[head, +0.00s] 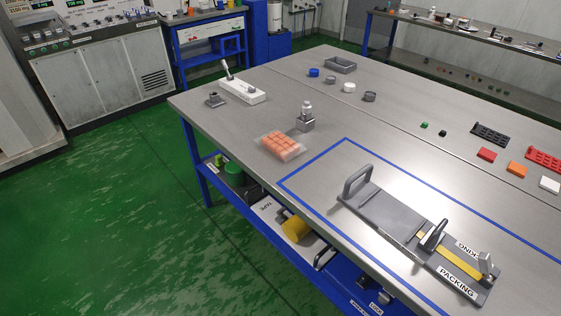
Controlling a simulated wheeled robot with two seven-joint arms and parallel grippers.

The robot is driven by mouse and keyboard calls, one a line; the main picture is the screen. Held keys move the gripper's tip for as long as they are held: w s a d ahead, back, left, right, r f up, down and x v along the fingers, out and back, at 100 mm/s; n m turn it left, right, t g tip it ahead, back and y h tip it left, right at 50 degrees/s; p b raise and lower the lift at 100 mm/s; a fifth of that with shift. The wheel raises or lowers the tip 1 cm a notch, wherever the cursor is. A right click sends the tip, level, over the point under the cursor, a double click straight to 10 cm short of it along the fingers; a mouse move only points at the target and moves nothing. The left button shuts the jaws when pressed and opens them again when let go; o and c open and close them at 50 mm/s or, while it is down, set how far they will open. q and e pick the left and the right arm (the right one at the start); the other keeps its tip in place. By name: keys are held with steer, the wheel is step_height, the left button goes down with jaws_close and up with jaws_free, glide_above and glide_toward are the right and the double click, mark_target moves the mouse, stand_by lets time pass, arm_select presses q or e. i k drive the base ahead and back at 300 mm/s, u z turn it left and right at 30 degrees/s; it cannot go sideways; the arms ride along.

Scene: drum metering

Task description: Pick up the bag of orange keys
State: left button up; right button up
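The bag of orange keys (283,146) lies flat on the grey table, near its left-hand long edge. It is a clear bag with several orange blocks showing through in rows. A small metal block with a knob (306,121) stands just behind it to the right. Neither of my grippers shows in the head view, so nothing is seen holding or touching the bag.
A grey packing fixture (400,222) with an upright handle stands inside the blue tape outline (345,140). A white device with a lever (242,91) stands at the far left. Red, orange and white blocks lie at right. The table (215,125) is bare left of the bag.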

mark_target(282, 145)
steer(key=z, duration=0.05)
steer(key=k, duration=0.75)
steer(key=u, duration=1.2)
steer(key=i, duration=1.1)
steer(key=z, duration=0.45)
steer(key=i, duration=0.9)
steer(key=z, duration=1)
